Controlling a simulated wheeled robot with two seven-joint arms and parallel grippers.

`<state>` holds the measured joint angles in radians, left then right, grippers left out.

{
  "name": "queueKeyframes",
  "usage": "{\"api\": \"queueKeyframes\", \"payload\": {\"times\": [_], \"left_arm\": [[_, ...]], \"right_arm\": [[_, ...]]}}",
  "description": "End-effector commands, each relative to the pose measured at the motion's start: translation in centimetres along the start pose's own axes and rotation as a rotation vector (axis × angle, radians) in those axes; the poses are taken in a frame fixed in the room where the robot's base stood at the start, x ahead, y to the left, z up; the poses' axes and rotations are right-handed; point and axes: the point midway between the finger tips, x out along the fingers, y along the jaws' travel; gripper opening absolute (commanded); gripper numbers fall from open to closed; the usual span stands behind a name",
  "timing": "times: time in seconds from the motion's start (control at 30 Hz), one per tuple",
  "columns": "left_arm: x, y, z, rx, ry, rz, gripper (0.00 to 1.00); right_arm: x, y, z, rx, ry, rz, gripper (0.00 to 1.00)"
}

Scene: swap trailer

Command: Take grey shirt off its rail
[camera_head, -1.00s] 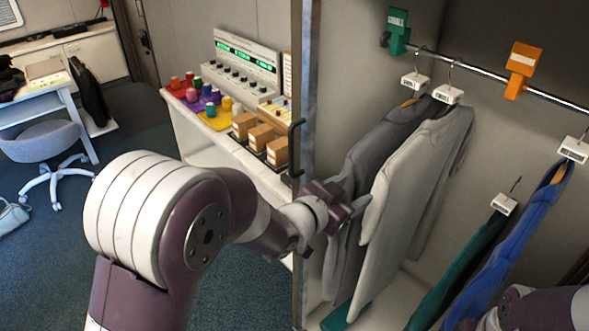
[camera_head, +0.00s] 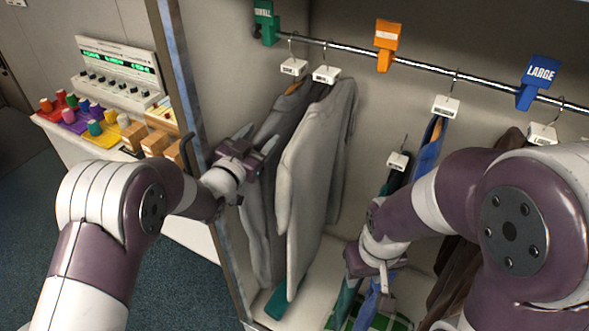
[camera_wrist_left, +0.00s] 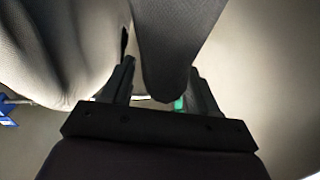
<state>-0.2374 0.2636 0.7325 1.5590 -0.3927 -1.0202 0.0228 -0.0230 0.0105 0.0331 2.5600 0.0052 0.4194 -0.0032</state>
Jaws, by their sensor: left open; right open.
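A light grey shirt (camera_head: 312,170) hangs at the left part of the rail (camera_head: 350,53), with a darker grey garment (camera_head: 263,215) just left of it. Both hang from white-tagged hangers. My left gripper (camera_head: 260,148) is open at the left side of the darker garment. In the left wrist view, a dark grey sleeve (camera_wrist_left: 175,50) hangs between the open fingers (camera_wrist_left: 165,85), and paler cloth (camera_wrist_left: 65,50) lies to the left; I cannot tell whether the fingers touch the sleeve. My right gripper (camera_head: 368,290) is open, low in front of the blue garment.
Green, orange (camera_head: 387,45) and blue (camera_head: 538,82) size markers sit on the rail. Blue (camera_head: 428,155), dark green and brown garments hang to the right, partly behind my right arm. The closet's left edge post (camera_head: 190,130) stands beside my left wrist. A shelf with spools and boxes (camera_head: 155,143) is outside.

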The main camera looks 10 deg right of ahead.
Motion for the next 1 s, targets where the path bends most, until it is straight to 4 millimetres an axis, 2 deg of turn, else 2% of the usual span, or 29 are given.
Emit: {"api": "queueKeyframes", "payload": {"times": [0.17,0.27,0.3,0.37,0.77,1.0], "left_arm": [[0.0,0.0,0.1,0.0,0.0,0.0,0.59],[0.0,0.0,0.1,0.0,0.0,0.0,0.3],[0.0,0.0,0.1,0.0,0.0,0.0,0.17],[0.0,0.0,0.1,0.0,0.0,0.0,0.0],[0.1,-0.1,-0.3,0.001,0.005,0.0,0.0],[0.4,-0.3,-1.7,0.001,0.006,-0.002,0.0]], "right_arm": [[0.1,0.0,0.0,0.0,-0.001,0.0,0.43],[0.1,0.0,0.0,0.0,-0.001,0.0,0.43],[0.1,0.0,0.0,0.0,-0.001,0.0,0.43],[0.1,0.0,0.0,0.0,-0.001,0.0,0.43],[0.0,0.0,0.0,0.0,0.0,0.0,0.43],[-0.8,0.0,-0.1,0.0,0.0,0.0,0.43]]}}
